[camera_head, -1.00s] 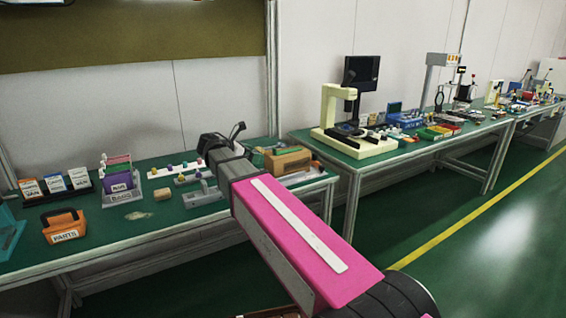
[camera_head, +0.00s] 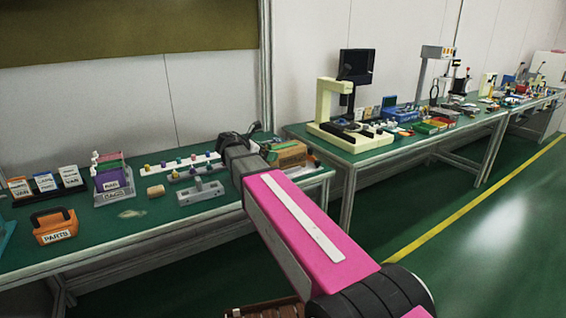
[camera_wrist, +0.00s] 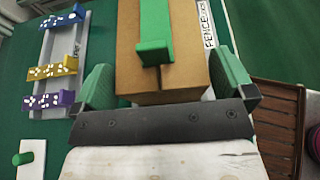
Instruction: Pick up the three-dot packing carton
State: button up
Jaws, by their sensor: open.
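A brown cardboard carton (camera_head: 290,153) stands at the right end of the near green bench, partly behind my arm in the head view. The wrist view shows the carton (camera_wrist: 186,75) close up, with a raised green bar (camera_wrist: 155,30) along its top. My gripper (camera_wrist: 162,70) is open, with one green-padded finger on each side of the carton's near end. I cannot tell whether the pads touch it. No three-dot mark shows on the visible faces. In the head view my gripper (camera_head: 250,138) is small and partly hidden by my wrist.
A grey rack (camera_wrist: 68,75) with dotted blue, yellow and purple blocks lies left of the carton. A white lettered strip (camera_wrist: 208,25) lies along its right side. A brown slatted crate (camera_wrist: 278,120) is at lower right. An orange parts box (camera_head: 54,228) stands farther left on the bench.

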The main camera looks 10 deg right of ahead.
jog(key=shift+x, duration=0.95)
jog(key=c, duration=0.9)
jog(key=shift+r, duration=0.2)
